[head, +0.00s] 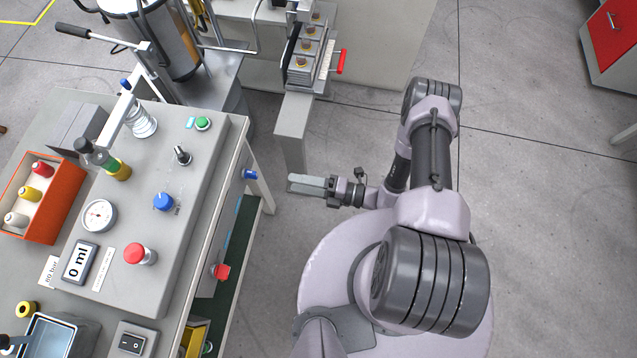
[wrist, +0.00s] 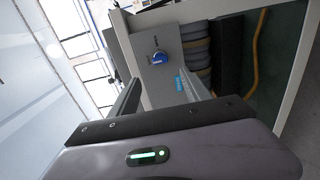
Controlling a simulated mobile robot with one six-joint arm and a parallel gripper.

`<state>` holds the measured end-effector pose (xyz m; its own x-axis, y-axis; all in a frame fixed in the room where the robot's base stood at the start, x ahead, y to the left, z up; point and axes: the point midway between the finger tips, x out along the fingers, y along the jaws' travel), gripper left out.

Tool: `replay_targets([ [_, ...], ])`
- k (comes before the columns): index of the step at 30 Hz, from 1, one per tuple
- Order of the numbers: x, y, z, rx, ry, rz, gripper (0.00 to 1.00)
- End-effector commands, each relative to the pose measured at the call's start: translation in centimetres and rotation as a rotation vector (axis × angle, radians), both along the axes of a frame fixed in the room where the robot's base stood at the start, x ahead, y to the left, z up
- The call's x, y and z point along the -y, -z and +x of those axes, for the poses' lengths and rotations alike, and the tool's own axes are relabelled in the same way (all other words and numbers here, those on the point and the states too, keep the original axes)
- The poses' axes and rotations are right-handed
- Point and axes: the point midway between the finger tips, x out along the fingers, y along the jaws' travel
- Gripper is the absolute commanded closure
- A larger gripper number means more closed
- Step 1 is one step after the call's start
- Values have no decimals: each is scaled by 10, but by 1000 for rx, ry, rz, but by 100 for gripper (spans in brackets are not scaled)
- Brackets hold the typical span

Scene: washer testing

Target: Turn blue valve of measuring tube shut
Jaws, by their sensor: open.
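A small blue valve handle (head: 248,174) sticks out from the bench's right side face in the head view. In the wrist view a blue handle (wrist: 158,58) sits on a grey panel, ahead of and between my fingertips. My gripper (head: 303,184) is open and empty, to the right of the bench and apart from the handle. Its two fingers (wrist: 160,88) show in the wrist view with a clear gap between them. No measuring tube can be clearly picked out.
A red handle (head: 221,271) is lower on the side. A grey post (head: 293,130) stands behind my gripper.

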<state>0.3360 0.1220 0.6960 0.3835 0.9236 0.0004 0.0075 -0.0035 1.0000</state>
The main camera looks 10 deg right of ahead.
Motion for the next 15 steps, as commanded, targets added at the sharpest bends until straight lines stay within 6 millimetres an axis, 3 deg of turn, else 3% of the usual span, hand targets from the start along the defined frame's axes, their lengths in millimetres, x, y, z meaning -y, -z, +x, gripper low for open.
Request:
replay_targets([
  [3, 28, -1, -11, 0, 5, 0, 44],
  [6, 43, 0, -17, -1, 3, 0, 44],
  [15, 52, 1, -22, -2, -2, 1, 44],
])
